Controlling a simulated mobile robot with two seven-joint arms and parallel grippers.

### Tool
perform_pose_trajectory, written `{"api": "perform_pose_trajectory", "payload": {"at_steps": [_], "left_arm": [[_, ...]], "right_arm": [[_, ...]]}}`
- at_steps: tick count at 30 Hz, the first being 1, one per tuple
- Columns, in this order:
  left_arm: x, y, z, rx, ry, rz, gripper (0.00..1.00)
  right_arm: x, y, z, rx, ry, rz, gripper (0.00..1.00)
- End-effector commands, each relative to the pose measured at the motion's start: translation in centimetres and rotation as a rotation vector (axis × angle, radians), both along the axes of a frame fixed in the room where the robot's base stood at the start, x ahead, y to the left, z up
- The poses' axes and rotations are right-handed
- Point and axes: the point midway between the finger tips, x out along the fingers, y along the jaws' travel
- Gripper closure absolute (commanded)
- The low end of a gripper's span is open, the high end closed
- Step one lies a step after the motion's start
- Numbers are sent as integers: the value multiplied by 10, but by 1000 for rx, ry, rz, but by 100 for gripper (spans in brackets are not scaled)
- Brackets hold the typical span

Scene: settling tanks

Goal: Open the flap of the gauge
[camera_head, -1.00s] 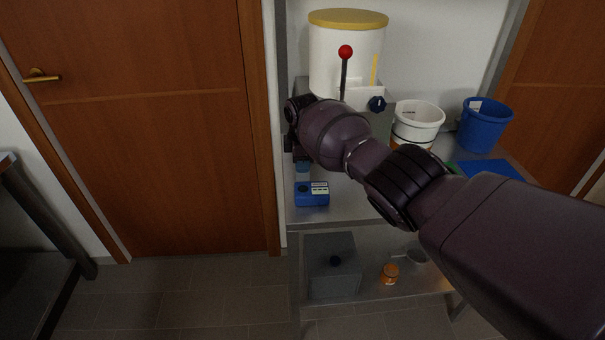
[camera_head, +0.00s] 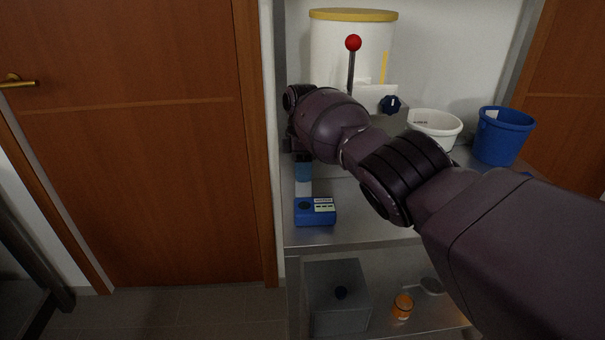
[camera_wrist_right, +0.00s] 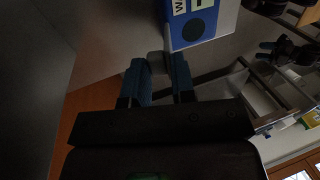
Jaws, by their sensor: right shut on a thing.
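The gauge (camera_head: 316,217) is a small blue box with a pale label panel and a dark round spot on top. It stands near the front left edge of the steel table's top. My right gripper (camera_head: 304,172) points down just behind it. My left gripper is out of view.
Behind my right arm stand a white drum (camera_head: 335,50) with a yellow lid and a red-knobbed lever (camera_head: 353,43). A white tub (camera_head: 436,128) and a blue bucket (camera_head: 502,135) are farther right. A grey box (camera_head: 340,305) and an orange jar (camera_head: 402,307) are on the lower shelf.

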Motion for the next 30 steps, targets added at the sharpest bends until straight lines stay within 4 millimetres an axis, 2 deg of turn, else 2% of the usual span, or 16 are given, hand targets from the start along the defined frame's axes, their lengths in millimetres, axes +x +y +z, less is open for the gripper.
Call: {"api": "perform_pose_trajectory", "payload": {"at_steps": [1, 14, 15, 18, 30], "left_arm": [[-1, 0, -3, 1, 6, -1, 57], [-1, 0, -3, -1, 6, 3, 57], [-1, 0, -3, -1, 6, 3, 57], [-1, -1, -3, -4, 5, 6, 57], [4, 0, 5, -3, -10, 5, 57]], "right_arm": [[0, -1, -6, -1, 9, -2, 100], [0, -1, -3, -2, 12, -1, 100], [0, -1, -3, -2, 11, -1, 72], [0, -1, -3, -2, 11, 0, 56], [-1, 0, 3, -1, -5, -1, 55]]}}
